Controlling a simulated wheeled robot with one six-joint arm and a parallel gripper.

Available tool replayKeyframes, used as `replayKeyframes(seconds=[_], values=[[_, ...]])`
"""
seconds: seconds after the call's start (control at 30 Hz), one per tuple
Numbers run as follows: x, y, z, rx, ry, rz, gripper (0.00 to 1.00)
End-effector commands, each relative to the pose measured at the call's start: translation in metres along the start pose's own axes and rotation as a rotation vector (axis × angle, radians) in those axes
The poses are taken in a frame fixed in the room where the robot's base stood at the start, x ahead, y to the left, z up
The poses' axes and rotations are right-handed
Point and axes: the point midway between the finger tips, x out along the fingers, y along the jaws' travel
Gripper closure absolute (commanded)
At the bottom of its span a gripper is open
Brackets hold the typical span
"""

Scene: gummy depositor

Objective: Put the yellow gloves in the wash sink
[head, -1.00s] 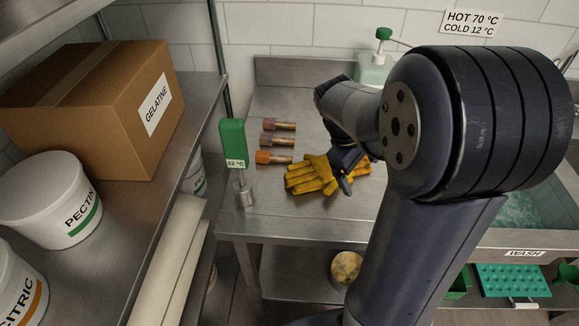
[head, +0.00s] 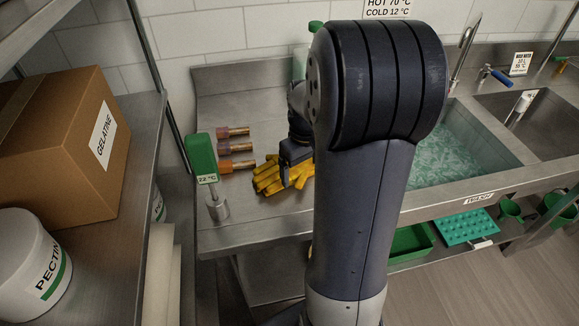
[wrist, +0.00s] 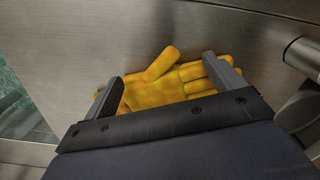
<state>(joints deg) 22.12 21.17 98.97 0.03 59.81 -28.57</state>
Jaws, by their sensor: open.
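The yellow gloves (head: 268,181) lie on the steel counter left of the wash sink. My gripper (head: 291,180) is down at the gloves, with part of it hidden by my own arm. In the wrist view the gloves (wrist: 165,85) lie between the two fingers of my gripper (wrist: 165,82), which stand wide apart. I cannot tell whether the fingers touch the gloves. The wash sink (head: 440,150), marked WASH and filled with greenish water, is to the right of my arm.
A green thermometer (head: 203,165) and several brushes or tools (head: 235,148) stand and lie left of the gloves. A shelf with a gelatine box (head: 65,140) and a pectin tub (head: 30,265) is at the left. A tap (head: 464,50) rises behind the sink.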

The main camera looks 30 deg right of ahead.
Motion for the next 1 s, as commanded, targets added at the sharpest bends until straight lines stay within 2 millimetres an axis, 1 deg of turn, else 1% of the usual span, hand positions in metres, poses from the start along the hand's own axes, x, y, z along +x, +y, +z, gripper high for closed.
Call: replayKeyframes(seconds=[0.13, 0.23, 0.33, 0.53, 1.0], values=[[0.024, -0.002, 0.001, -0.001, -0.005, -0.003, 0.11], [0.035, -0.001, 0.001, -0.001, -0.004, -0.002, 0.11], [0.040, -0.001, 0.001, -0.001, -0.002, -0.001, 0.11], [0.040, -0.001, 0.001, -0.001, -0.001, 0.000, 0.11], [0.039, -0.001, 0.001, -0.001, -0.001, 0.000, 0.49]])
